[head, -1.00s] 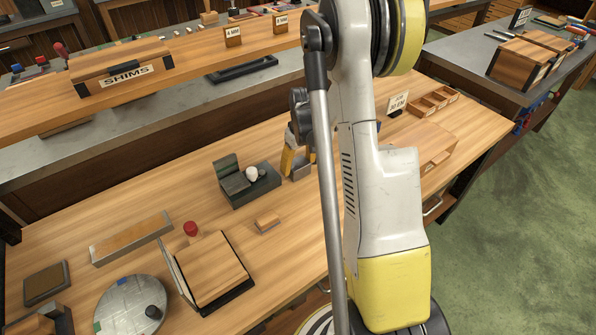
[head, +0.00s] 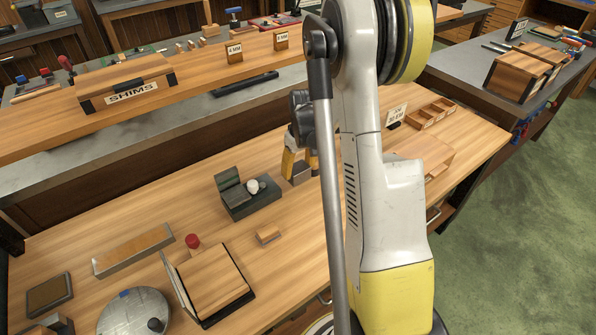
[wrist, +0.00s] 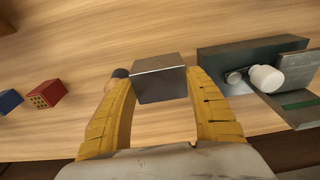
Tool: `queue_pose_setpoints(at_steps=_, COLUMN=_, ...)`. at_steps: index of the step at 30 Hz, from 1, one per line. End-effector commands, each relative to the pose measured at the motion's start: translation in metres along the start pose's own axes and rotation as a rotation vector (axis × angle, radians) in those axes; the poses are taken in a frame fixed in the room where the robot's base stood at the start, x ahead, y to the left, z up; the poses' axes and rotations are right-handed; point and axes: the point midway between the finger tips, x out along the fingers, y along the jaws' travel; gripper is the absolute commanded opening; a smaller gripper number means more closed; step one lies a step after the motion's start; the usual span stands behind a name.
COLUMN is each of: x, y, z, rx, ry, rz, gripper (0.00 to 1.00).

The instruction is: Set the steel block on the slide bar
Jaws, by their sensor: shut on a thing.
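The steel block (wrist: 160,80) is a plain grey box between the yellow fingers of my gripper (wrist: 161,88) in the wrist view. My gripper is shut on it. In the head view the block (head: 300,174) shows at the fingertips of my gripper (head: 299,166), low over the bench; I cannot tell whether it touches the wood. To its left stands a dark metal fixture (head: 251,205) with a raised plate and a white knob (head: 253,187). The fixture is on the right in the wrist view (wrist: 225,60), apart from the block. I cannot tell which part is the slide bar.
A small wooden block (head: 268,235), a red-topped piece (head: 193,241), a long wood-faced bar (head: 133,250) and a round metal disc (head: 134,312) lie on the bench. Red (wrist: 47,94) and blue (wrist: 9,101) blocks show in the wrist view.

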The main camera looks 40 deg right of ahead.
Motion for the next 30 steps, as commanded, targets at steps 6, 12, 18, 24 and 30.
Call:
queue_pose_setpoints(at_steps=6, x=-0.022, y=0.011, z=0.018, rx=0.003, ry=0.0, rz=0.001, gripper=0.2)
queue_pose_setpoints(at_steps=12, x=-0.047, y=0.026, z=0.046, rx=0.004, ry=0.0, rz=0.001, gripper=0.2)
queue_pose_setpoints(at_steps=18, x=-0.069, y=0.041, z=0.073, rx=0.003, ry=0.001, rz=0.001, gripper=0.2)
queue_pose_setpoints(at_steps=24, x=-0.081, y=0.049, z=0.088, rx=0.002, ry=0.001, rz=0.0, gripper=0.2)
queue_pose_setpoints(at_steps=30, x=-0.085, y=0.052, z=0.094, rx=0.0, ry=0.001, rz=0.0, gripper=0.2)
